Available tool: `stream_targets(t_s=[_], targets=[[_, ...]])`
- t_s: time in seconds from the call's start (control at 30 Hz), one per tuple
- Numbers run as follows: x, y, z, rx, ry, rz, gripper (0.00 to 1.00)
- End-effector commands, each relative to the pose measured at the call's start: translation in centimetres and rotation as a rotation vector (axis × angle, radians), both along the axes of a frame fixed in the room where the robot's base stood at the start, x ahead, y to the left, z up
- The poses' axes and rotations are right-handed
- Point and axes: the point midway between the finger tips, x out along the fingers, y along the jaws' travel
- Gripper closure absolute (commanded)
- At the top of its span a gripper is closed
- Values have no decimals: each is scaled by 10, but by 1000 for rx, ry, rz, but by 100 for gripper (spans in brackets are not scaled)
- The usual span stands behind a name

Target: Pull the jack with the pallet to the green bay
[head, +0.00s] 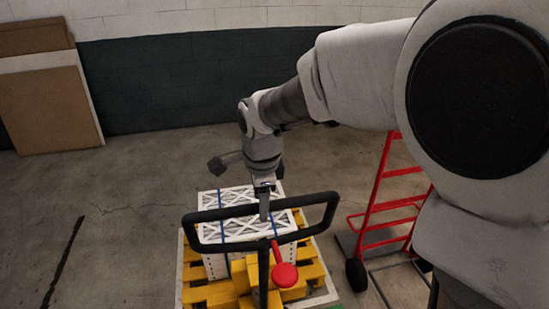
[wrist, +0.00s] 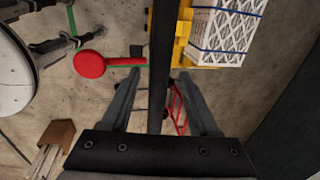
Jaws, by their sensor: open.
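The jack's black loop handle (head: 330,212) stands in front of the load in the head view, with a red knob (head: 284,275) below it. The yellow pallet (head: 205,293) sits under white boxed filters (head: 215,265) held by blue straps. My gripper (head: 264,212) points down at the top bar of the handle. In the wrist view my gripper (wrist: 158,74) is open, and the black handle bar (wrist: 161,40) runs between its two fingers with a gap on each side. The red knob also shows there (wrist: 90,64). Most of the jack's body is hidden.
A red hand truck (head: 376,205) stands right of the pallet, close by. Brown panels (head: 50,105) lean on the wall at left. Green floor lines (wrist: 125,62) show in the wrist view; the bay they belong to is unclear.

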Motion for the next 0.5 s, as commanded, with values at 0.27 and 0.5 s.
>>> stream_targets(t_s=[0.27, 0.5], targets=[[1, 0, -7, 0, 1, -1, 39], [1, 0, -7, 0, 1, -1, 62]])
